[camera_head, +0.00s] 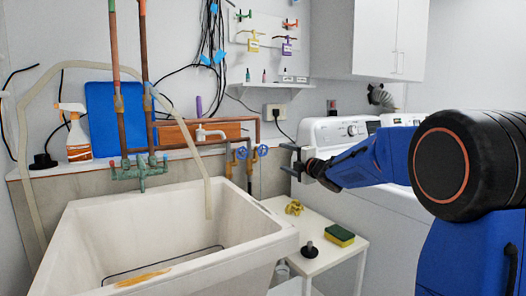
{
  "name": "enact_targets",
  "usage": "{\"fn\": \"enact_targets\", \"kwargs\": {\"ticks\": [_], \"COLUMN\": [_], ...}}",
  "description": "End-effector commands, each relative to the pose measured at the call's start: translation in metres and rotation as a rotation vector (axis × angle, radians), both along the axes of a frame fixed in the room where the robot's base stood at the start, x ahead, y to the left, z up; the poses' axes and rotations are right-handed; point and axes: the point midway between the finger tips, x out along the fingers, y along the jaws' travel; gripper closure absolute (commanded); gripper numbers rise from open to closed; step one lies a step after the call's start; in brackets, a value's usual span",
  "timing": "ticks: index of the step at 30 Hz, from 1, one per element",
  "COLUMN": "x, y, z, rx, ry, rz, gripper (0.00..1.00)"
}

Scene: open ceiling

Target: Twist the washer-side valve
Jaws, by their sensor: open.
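Two small valves with blue round handles sit side by side on copper pipes behind the right end of the sink. The right-hand valve (262,151) is the one nearer the white washer (338,131); the left-hand valve (241,153) is beside it. My gripper (286,160) reaches in from the right and points left toward the valves. Its two dark fingers are apart, one above the other, with nothing seen between them. The fingertips appear a short way right of the right-hand valve and apart from it; the depth between them is hard to tell.
A white utility sink (250,245) fills the lower left. A white side table (340,251) holds a sponge (340,236), a black-handled plunger-like item (310,250) and a yellow object (294,208). A small wall shelf (270,86) hangs above the valves. Wall cabinets (378,35) are upper right.

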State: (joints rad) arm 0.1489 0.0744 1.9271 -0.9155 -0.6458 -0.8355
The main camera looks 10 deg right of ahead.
Motion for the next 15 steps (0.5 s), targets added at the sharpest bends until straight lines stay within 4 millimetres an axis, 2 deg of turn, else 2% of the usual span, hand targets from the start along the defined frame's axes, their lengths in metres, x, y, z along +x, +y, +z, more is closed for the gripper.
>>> {"fn": "enact_targets", "kwargs": {"ticks": [15], "x": [0.0001], "y": [-0.0002], "z": [0.0010], "rx": [-0.913], "ry": [-0.332], "rz": [0.000], "gripper": [0.36]}}
